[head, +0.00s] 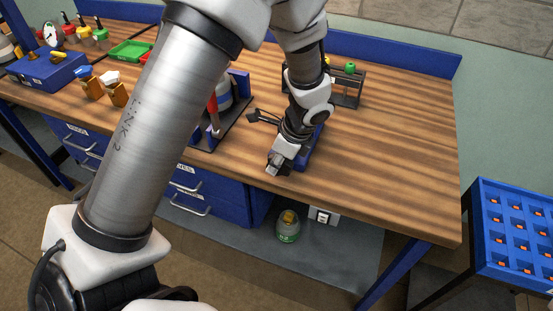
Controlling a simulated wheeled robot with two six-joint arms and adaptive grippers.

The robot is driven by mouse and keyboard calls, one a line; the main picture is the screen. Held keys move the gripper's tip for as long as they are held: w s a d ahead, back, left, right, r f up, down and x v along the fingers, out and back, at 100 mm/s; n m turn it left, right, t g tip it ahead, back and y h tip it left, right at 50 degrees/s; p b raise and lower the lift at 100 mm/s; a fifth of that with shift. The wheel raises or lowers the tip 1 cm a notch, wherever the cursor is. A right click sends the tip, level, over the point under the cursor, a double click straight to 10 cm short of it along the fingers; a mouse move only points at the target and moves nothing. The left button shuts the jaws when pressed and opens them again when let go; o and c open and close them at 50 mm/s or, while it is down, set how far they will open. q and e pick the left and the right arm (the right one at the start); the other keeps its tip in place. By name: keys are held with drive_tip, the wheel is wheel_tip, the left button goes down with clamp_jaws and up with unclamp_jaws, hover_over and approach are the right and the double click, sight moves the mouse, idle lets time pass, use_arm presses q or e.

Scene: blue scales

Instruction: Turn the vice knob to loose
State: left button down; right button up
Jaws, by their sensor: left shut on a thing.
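The blue vice (311,150) sits at the front edge of the wooden workbench, mostly covered by my left wrist. My left gripper (279,164) is at the vice's front left side, over the bench edge, and points down and toward the front. It is shut on the vice knob, which its fingers hide. I cannot tell from this view how far the knob is turned. My right gripper is not in view.
A dark rack (348,88) stands behind the vice. A stand with a red-handled tool (213,105) is left of it. The workbench (405,150) is clear on the right. A blue slotted tray (510,232) stands at the far right. A green canister (288,228) is below the bench.

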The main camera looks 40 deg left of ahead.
use_arm(q)
drive_tip(key=h+p, duration=0.4)
drive_tip(key=p, duration=0.2)
drive_tip(key=shift+s+a+r+t+p, duration=0.1)
drive_tip(key=shift+t+p, duration=0.2)
drive_tip(key=shift+t, duration=0.1)
drive_tip(key=shift+f+h, duration=0.25)
drive_tip(key=shift+h, duration=0.15)
drive_tip(key=shift+f+h, duration=0.25)
drive_tip(key=shift+h, duration=0.15)
drive_tip(key=h+b, duration=0.1)
drive_tip(key=b, duration=0.1)
drive_tip(key=t+b, duration=0.1)
drive_tip(key=b, duration=0.2)
drive_tip(key=shift+f+h, duration=0.25)
drive_tip(key=shift+h, duration=0.15)
drive_tip(key=shift+r+b, duration=0.2)
drive_tip(key=shift+b, duration=0.2)
drive_tip(key=c, duration=1.3)
unclamp_jaws()
drive_tip(key=shift+r, duration=0.1)
